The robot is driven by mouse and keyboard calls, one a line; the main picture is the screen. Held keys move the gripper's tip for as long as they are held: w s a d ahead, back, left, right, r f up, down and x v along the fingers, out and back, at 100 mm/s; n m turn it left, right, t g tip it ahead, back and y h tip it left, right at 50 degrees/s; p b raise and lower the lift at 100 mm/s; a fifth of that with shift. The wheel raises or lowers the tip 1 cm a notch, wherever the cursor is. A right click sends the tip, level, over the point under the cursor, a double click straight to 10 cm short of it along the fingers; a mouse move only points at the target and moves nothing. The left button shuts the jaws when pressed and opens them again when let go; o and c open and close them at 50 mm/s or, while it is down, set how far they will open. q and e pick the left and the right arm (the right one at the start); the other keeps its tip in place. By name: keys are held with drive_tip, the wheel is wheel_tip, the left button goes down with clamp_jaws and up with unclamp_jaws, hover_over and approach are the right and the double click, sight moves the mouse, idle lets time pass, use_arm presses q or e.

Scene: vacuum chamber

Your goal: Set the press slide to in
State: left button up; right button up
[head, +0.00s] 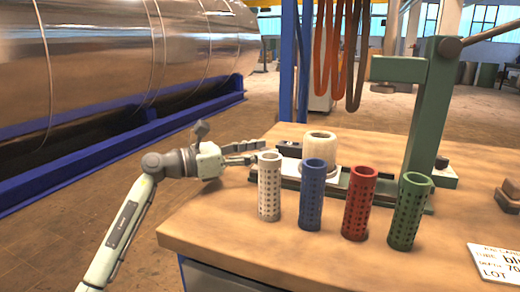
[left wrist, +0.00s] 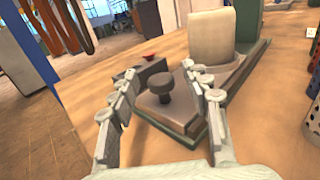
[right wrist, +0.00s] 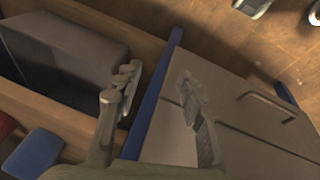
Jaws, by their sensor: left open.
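The press (head: 432,110) is a green frame at the right of the table in the head view, with a dark lever at its top. Its slide runs on a low green rail (head: 345,180) to the left. A cream cylinder (head: 318,147) stands on the slide, left of the press column and not under its arm. In the left wrist view a dark round knob (left wrist: 160,85) stands on the slide's end plate, with the cylinder (left wrist: 210,42) behind it. My left gripper (head: 255,152) is open at the rail's left end; the knob appears between its fingers (left wrist: 162,100), with no visible contact. My right gripper (right wrist: 160,95) is open and empty.
Perforated white (head: 270,187), blue (head: 313,195), red (head: 358,203) and green (head: 409,210) tubes stand in front of the rail. A label card (head: 497,265) lies at the right. The right wrist view shows a dark grey block (right wrist: 60,60) in a wooden-edged compartment.

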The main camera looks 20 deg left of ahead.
use_arm(q)
clamp_jaws()
idle(0.3)
drive_tip(key=shift+d+p, duration=0.35)
drive_tip(key=shift+d, duration=1.55)
unclamp_jaws()
drive_tip(key=shift+s, duration=0.1)
use_arm(e)
drive_tip(key=shift+f, duration=0.85)
drive_tip(key=shift+w, duration=0.1)
use_arm(q)
drive_tip(key=shift+a, duration=0.1)
drive_tip(key=v, duration=1.2)
